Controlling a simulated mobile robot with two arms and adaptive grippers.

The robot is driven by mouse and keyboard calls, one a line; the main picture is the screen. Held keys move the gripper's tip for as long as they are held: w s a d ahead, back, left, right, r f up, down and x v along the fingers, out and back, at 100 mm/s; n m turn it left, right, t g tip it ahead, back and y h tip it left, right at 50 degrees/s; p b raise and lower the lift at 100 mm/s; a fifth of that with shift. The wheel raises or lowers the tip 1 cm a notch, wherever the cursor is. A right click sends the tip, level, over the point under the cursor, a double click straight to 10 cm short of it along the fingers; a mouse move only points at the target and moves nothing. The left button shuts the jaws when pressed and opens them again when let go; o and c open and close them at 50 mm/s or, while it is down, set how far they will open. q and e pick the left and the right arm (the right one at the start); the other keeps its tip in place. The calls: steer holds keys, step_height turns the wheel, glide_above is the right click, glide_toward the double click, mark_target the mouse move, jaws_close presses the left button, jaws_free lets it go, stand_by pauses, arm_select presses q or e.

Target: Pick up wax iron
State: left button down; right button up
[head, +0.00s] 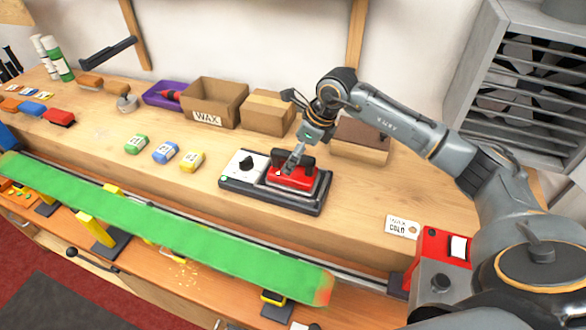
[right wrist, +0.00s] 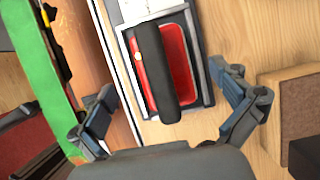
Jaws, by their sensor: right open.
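The wax iron (head: 292,177), red with a black handle, sits in the dark cradle of its station (head: 240,186), which has a white panel and black knob. In the right wrist view the iron's red body (right wrist: 178,62) lies under the black handle. My right gripper (head: 293,162) is just above the iron, pointing down. In the wrist view my right gripper (right wrist: 168,92) is open, its fingers on either side of the handle and apart from it. The gripper partly hides the iron in the head view. My left gripper is not in view.
Behind the station stand a WAX carton (head: 215,104), a closed box (head: 268,112) and a brown block (head: 362,139). Yellow, blue and green wax blocks (head: 165,153) lie to the left. A green ski or board (head: 150,221) runs along the front. A card (head: 402,227) lies right.

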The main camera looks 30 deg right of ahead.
steer(key=shift+w+a+f+p, duration=0.3)
steer(key=shift+a+f+p, duration=0.15)
steer(key=shift+f+p, duration=0.45)
steer(key=shift+p+x, duration=0.4)
steer(key=shift+x, duration=0.7)
steer(key=shift+w+f, duration=0.2)
steer(key=shift+f, duration=0.1)
steer(key=c, duration=1.6)
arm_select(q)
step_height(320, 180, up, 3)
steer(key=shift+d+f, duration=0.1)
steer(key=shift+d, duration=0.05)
arm_select(e)
steer(key=shift+r, duration=0.1)
steer(key=c, duration=0.3)
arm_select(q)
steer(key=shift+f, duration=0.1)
arm_select(e)
steer(key=shift+r, duration=0.1)
